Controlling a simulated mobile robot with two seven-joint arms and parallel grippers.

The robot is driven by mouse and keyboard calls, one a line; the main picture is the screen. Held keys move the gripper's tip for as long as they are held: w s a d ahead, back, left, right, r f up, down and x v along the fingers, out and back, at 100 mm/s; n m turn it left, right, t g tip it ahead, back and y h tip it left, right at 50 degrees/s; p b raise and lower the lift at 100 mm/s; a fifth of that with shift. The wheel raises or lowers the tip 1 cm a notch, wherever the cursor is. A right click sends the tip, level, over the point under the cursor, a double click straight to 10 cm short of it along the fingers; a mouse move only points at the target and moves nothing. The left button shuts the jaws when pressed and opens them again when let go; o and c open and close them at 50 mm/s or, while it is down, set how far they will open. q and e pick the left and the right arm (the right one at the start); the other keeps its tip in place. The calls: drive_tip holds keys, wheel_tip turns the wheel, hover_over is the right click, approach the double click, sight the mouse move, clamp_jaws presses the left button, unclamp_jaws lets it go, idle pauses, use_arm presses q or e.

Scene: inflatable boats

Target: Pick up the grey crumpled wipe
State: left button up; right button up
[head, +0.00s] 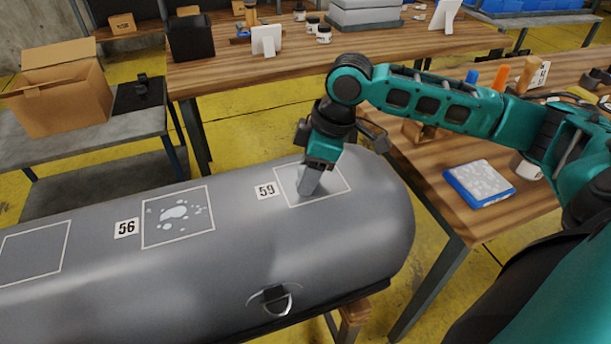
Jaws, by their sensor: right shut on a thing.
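My right gripper (308,184) points down at the outlined square beside label 59 on the grey inflatable tube (300,240). It is shut on a small grey thing at its tips, which I take to be the grey crumpled wipe. The fingers hide most of the wipe, and its grey blends with them and the tube. I cannot tell whether it touches the tube. My left gripper is not in view.
A square beside label 56 (127,228) holds whitish wet spots (174,212). A blue-edged pad (479,184) lies on the right wooden table (450,213). A cardboard box (62,98) stands at the left. A metal ring (280,303) hangs on the tube's near side.

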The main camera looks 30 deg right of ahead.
drive_tip(key=shift+c, duration=1.2)
drive_tip(key=shift+r, duration=0.1)
